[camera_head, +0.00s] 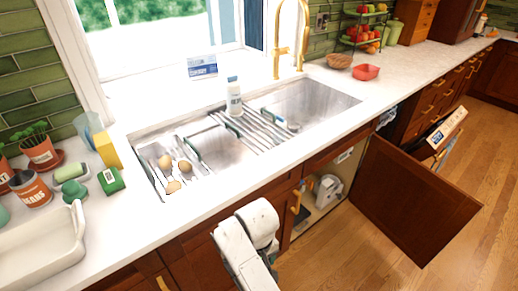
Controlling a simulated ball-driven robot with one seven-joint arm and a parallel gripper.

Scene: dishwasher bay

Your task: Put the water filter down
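A white object with dark parts (328,188) is inside the open cabinet under the sink. It may be the water filter, but it is too small to be sure. It seems to be at the cabinet floor, and I cannot tell whether anything holds it. My white arm links show at the bottom centre, in front of the cabinets. I cannot make out my gripper's fingers. A white bottle (234,97) stands upright at the back of the sink.
The open cabinet door (412,200) juts out to the right over the wood floor. The double sink (318,98) holds a rack and several round brown items. A white tray (40,250) and potted plants crowd the left counter. The counter right of the sink has clear room.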

